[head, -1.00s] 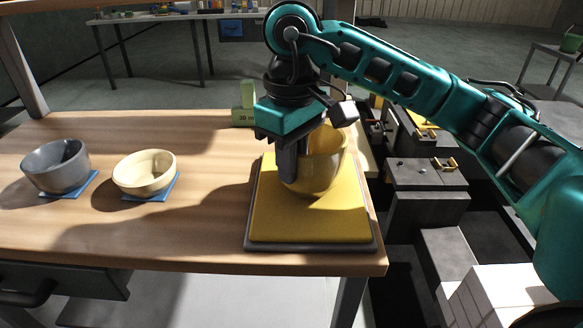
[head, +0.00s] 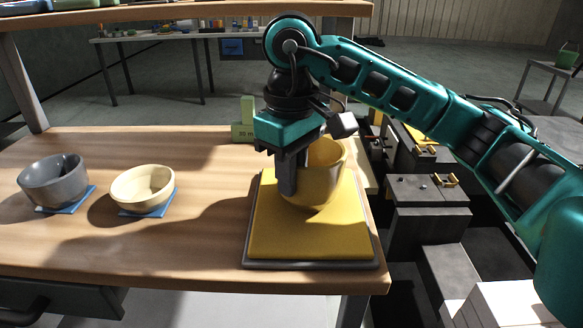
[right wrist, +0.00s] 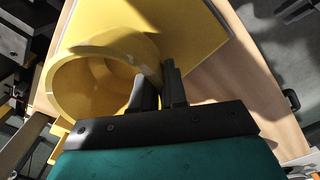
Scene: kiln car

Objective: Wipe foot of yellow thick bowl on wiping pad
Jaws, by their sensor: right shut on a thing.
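The yellow thick bowl (head: 322,182) is upright at the wiping pad's far half in the head view. My right gripper (head: 288,190) is shut on the bowl's left wall, pointing down. The wiping pad (head: 312,236) is a yellow square on a grey base at the table's right front corner. The bowl's foot is low over or on the pad; I cannot tell whether it touches. In the right wrist view the bowl (right wrist: 84,88) shows its open inside, with the fingers (right wrist: 160,80) across its wall and the pad (right wrist: 190,32) beyond. My left gripper is not in view.
A grey bowl (head: 52,182) and a cream bowl (head: 142,188) stand on blue mats at the left of the wooden table (head: 190,235). A green block (head: 245,122) stands behind the pad. Dark kiln furniture (head: 428,190) lies beyond the right edge.

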